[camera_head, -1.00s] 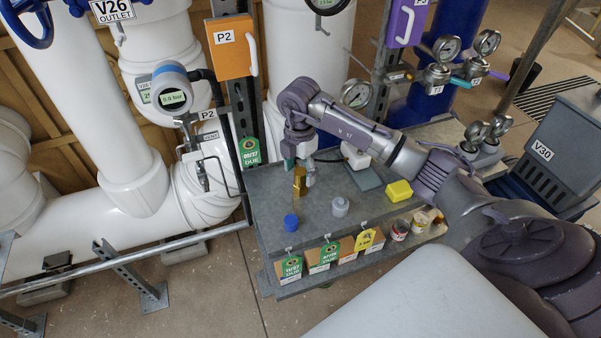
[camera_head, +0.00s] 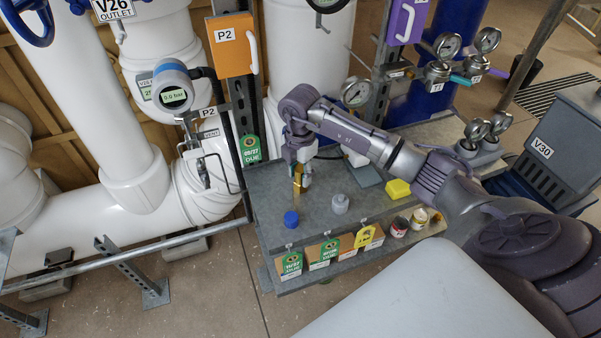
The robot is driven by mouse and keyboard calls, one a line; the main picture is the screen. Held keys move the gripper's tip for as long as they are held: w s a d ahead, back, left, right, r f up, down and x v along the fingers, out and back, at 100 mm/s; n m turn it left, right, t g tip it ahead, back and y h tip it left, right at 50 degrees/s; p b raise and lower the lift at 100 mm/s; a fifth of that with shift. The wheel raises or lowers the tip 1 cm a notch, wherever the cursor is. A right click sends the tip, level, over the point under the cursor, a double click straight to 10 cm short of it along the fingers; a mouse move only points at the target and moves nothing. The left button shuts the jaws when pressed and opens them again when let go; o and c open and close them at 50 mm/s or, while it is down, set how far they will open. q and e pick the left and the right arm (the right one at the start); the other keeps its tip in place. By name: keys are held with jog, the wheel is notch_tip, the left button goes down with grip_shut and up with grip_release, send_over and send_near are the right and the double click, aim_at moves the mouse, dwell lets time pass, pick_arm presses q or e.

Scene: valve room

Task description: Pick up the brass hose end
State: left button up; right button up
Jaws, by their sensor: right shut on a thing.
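The brass hose end (camera_head: 297,182) is a small gold-coloured upright piece at the back left of the grey bench top (camera_head: 262,193). My right gripper (camera_head: 301,178) points down over it with its fingers around it and is shut on it. The fingers partly hide the brass piece. I cannot tell whether its lower end is clear of the bench top. My left gripper is not in view.
A blue cap (camera_head: 291,220) and a grey fitting (camera_head: 340,204) stand in front of the gripper. Green and yellow tags hang along the shelf front, beside small jars (camera_head: 419,218). A pressure gauge (camera_head: 356,92) stands behind my arm.

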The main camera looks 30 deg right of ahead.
jog(key=shift+r, duration=0.2)
jog(key=shift+r, duration=0.25)
jog(key=r+b, duration=0.1)
jog(key=d+r, duration=0.1)
jog(key=r, duration=0.1)
jog(key=shift+s+r+b, duration=0.2)
jog(key=shift+r+b, duration=0.05)
jog(key=shift+b, duration=0.15)
jog(key=s+d+r+b, duration=0.2)
jog(key=s+d+r, duration=0.4)
jog(key=d, duration=0.2)
jog(key=shift+s+d+r+b, duration=0.2)
jog(key=shift+s+r+b, duration=0.15)
jog(key=shift+b, duration=0.05)
jog(key=o, duration=0.4)
jog(key=shift+c, duration=0.2)
jog(key=c, duration=0.3)
